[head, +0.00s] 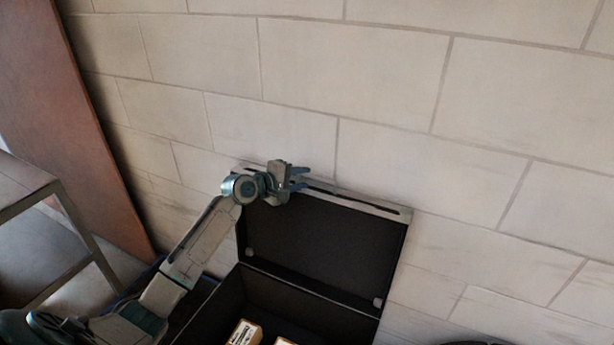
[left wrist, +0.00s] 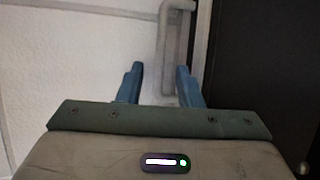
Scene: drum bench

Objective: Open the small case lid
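The small black case (head: 270,305) stands at the lower middle of the head view, with its lid (head: 320,245) raised and leaning back near the wall. The lid has a grey rim along its top edge. My left gripper (head: 301,178) is at that top edge, toward its left part. In the left wrist view its blue fingers (left wrist: 160,75) are apart. A grey bar-like part of the lid rim (left wrist: 172,50) shows beyond and between them; I cannot tell whether they touch it. The lid's dark inside fills the right of that view. My right gripper is not in view.
Light-coloured boxes (head: 245,333) lie inside the case. A pale block wall (head: 400,90) rises behind the lid. A reddish-brown panel (head: 95,120) and a metal frame (head: 75,230) stand at the left. A dark round edge shows at the bottom right.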

